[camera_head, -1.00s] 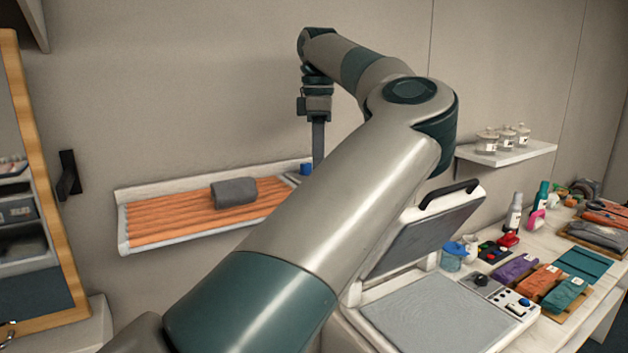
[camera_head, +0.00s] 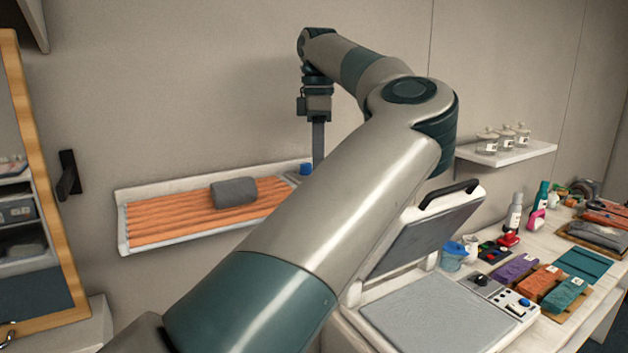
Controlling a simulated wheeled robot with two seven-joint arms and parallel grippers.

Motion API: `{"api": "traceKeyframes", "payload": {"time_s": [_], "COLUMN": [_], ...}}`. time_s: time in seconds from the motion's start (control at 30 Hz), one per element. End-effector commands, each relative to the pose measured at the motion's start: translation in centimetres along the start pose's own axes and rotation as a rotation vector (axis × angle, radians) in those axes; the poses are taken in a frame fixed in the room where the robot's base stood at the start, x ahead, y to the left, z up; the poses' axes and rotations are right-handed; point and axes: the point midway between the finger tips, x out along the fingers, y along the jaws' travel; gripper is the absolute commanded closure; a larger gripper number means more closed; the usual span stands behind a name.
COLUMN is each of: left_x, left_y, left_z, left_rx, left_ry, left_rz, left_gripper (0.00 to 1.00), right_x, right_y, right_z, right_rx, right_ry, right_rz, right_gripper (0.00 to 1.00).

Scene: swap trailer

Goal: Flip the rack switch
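The rack (camera_head: 124,228) is a pale wall-mounted tray with orange slats, at the left centre. A grey rolled cloth (camera_head: 234,192) lies on it. A small blue knob (camera_head: 306,169), which seems to be the rack switch, sits on a grey panel at the rack's right end. My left arm crosses the picture from the lower left and bends back. Its gripper (camera_head: 318,157) points down just right of the blue knob. I see its fingers as one narrow dark strip, so their gap is hidden, and contact cannot be told. My arm hides their lower surroundings. My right gripper is not in view.
An open press (camera_head: 420,310) with a raised lid (camera_head: 415,240) stands right of my arm. The counter beyond holds folded cloths, bottles and a control box (camera_head: 518,305). A shelf (camera_head: 510,155) bears several jars. A wooden-framed mirror (camera_head: 42,160) stands at the left.

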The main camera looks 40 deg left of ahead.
Motion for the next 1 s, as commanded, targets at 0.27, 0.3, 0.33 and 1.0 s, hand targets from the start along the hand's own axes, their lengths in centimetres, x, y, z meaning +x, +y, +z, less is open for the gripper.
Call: {"api": "traceKeyframes", "payload": {"time_s": [0.27,0.3,0.33,1.0], "left_x": [0.01,0.03,0.05,0.87], "left_y": [0.00,0.00,0.00,0.00], "left_z": [0.00,0.00,0.00,0.01], "left_rx": [0.000,0.000,0.000,0.000], "left_ry": [0.000,0.000,0.000,0.000], "left_rz": [0.000,0.000,0.000,0.000], "left_gripper": [1.00,1.00,1.00,1.00], "right_x": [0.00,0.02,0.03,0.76], "right_y": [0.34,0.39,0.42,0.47], "right_z": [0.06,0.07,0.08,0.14], "right_rx": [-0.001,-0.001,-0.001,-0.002], "right_ry": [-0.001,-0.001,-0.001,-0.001], "right_rz": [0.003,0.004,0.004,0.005], "right_gripper": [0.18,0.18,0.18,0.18]}}
